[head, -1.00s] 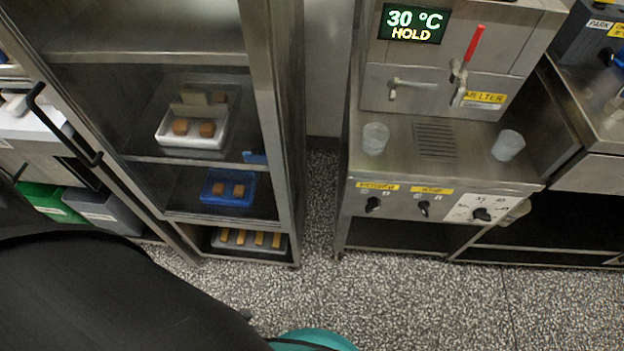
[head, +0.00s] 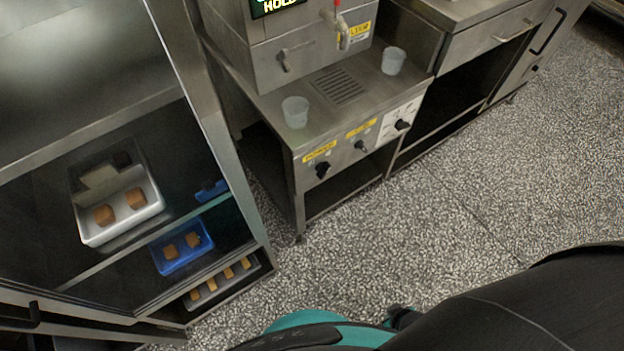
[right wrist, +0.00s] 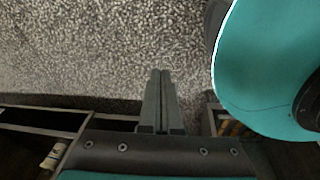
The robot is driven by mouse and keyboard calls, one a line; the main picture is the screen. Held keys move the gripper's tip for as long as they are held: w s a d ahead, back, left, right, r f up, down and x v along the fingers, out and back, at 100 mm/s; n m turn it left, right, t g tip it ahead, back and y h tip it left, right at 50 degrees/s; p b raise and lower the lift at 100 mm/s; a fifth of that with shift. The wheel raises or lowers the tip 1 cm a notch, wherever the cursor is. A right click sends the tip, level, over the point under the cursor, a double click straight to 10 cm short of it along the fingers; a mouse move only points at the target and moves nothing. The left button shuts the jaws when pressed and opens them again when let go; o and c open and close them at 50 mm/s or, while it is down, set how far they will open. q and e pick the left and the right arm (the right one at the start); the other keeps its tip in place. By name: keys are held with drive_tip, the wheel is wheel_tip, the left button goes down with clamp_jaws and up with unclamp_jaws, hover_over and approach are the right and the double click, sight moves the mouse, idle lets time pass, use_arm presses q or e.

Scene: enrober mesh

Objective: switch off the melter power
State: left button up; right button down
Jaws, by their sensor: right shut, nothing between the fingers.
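The melter (head: 275,50) is a steel machine at upper centre in the head view. Its green display (head: 275,5) is cut off at the top, with HOLD showing. A right black knob (head: 402,125) sits on a white dial plate. My right gripper is shut and empty over the speckled floor in the right wrist view (right wrist: 160,75), away from the knobs. My left gripper is not in view.
A steel rack (head: 215,130) with trays of brown pieces stands at left. Two clear cups, a left one (head: 295,111) and a right one (head: 393,61), stand on the melter's shelf. Open speckled floor (head: 500,190) lies in front and to the right.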

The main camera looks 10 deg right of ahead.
drive_tip(key=w+a+r+n+t+h+b, duration=0.1)
drive_tip(key=w+a+r+n+t+b, duration=0.15)
drive_tip(key=w+a, duration=0.4)
drive_tip(key=w+a+r+n+t+h+b, duration=0.1)
drive_tip(key=w+a+r+n, duration=0.35)
drive_tip(key=w, duration=0.35)
use_arm(q)
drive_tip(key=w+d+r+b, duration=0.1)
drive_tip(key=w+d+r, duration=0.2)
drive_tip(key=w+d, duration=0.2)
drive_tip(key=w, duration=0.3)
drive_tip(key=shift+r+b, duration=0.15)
drive_tip(key=shift+b, duration=0.2)
use_arm(e)
drive_tip(key=w+a+r+t+h, duration=0.1)
drive_tip(key=w+a+r+t, duration=0.2)
drive_tip(key=r, duration=0.6)
drive_tip(key=w+a+r+t+h, duration=0.1)
drive_tip(key=w+a+r+t, duration=0.3)
drive_tip(key=w+r, duration=0.3)
wheel_tip(320, 180, up, 3)
drive_tip(key=shift+a+f, duration=0.15)
drive_tip(key=shift+a, duration=0.25)
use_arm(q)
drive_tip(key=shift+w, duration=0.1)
